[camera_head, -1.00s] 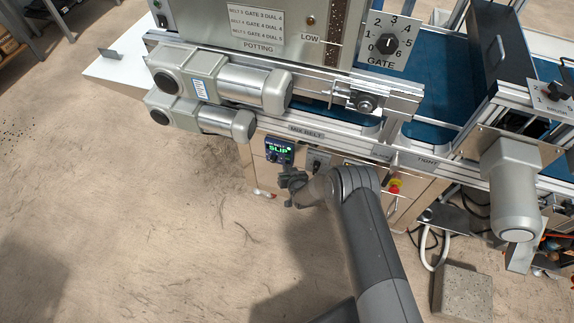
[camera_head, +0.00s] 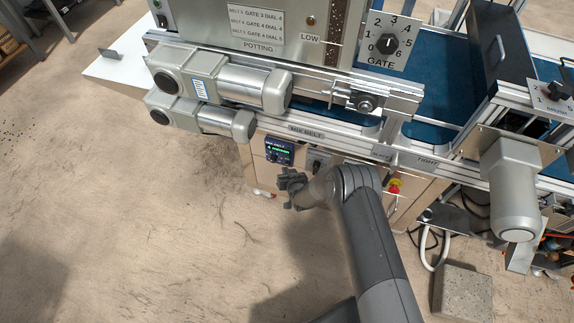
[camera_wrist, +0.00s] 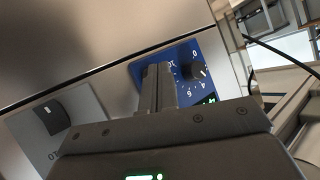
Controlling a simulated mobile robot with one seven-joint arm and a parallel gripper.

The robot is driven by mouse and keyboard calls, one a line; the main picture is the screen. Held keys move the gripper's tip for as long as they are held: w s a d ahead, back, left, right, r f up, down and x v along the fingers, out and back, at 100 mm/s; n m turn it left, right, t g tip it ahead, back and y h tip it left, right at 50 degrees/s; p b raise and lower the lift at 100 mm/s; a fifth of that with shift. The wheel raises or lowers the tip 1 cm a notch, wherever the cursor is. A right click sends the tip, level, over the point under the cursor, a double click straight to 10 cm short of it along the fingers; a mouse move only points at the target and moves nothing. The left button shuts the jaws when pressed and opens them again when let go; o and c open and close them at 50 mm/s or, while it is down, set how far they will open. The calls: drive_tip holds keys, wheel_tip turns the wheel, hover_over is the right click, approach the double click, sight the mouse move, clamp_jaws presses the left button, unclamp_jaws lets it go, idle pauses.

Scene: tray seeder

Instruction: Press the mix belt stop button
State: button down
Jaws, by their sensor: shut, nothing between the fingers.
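The mix belt control panel (camera_head: 279,150) is a small dark blue box with a lit display, on the cabinet front under the MIX BELT label (camera_head: 306,133). In the wrist view the blue panel (camera_wrist: 184,57) shows a black dial (camera_wrist: 198,71) with numbers around it and part of a green display (camera_wrist: 208,99). My gripper (camera_head: 288,182) is just below and in front of the panel. In the wrist view its shut fingers (camera_wrist: 159,68) overlap the left part of the panel. I cannot make out a stop button there; contact cannot be told.
A grey plate with a black rotary switch (camera_wrist: 49,117) is left of the panel in the wrist view. A red knob on yellow (camera_head: 394,186) sits further right on the cabinet. Motors (camera_head: 220,83) and the conveyor rail overhang the panel. Open floor lies left.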

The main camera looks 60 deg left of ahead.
drive_tip(key=shift+s+d, duration=2.1)
